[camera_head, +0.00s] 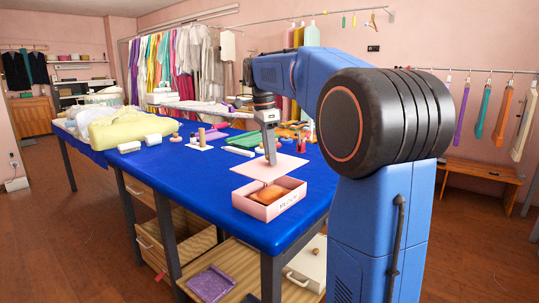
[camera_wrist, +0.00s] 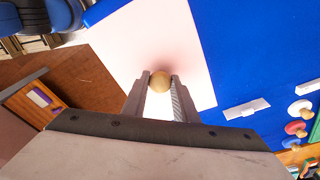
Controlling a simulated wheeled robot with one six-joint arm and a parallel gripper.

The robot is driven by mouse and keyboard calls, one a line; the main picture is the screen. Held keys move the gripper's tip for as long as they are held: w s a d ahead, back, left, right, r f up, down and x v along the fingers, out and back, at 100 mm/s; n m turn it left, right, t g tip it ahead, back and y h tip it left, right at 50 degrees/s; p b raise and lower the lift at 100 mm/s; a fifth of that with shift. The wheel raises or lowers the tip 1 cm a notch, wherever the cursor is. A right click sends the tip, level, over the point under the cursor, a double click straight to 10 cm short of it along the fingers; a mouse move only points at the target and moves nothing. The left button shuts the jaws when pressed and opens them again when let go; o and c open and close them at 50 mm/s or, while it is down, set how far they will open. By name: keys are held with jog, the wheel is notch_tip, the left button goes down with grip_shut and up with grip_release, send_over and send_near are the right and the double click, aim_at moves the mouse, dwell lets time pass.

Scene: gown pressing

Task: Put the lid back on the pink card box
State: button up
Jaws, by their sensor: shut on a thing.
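The pink card box (camera_head: 252,208) stands open on the blue table near its front corner, with an orange-brown item (camera_head: 270,194) inside. The flat pale pink lid (camera_head: 288,168) is just above and behind the box in the head view, overlapping its back edge. My gripper (camera_head: 270,160) points down and is shut on the lid's round wooden knob (camera_wrist: 160,80), which shows between the fingers in the wrist view. The lid (camera_wrist: 140,35) looks roughly level. The wrist view does not show the box, and the gap between lid and box is hard to judge.
The blue table (camera_head: 180,180) holds a folded yellow cloth (camera_head: 130,125), white blocks (camera_head: 129,147) and a wooden cylinder (camera_head: 201,134) on a card. A white strip (camera_wrist: 246,108) and coloured spools (camera_wrist: 297,128) lie beside the lid. The table left of the box is clear.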

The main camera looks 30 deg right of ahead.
aim_at(269, 166)
jog(key=shift+f, duration=3.1)
jog(key=shift+f, duration=0.55)
dwell(0.7)
jog(key=o, duration=1.6)
jog(key=shift+r, duration=3.55)
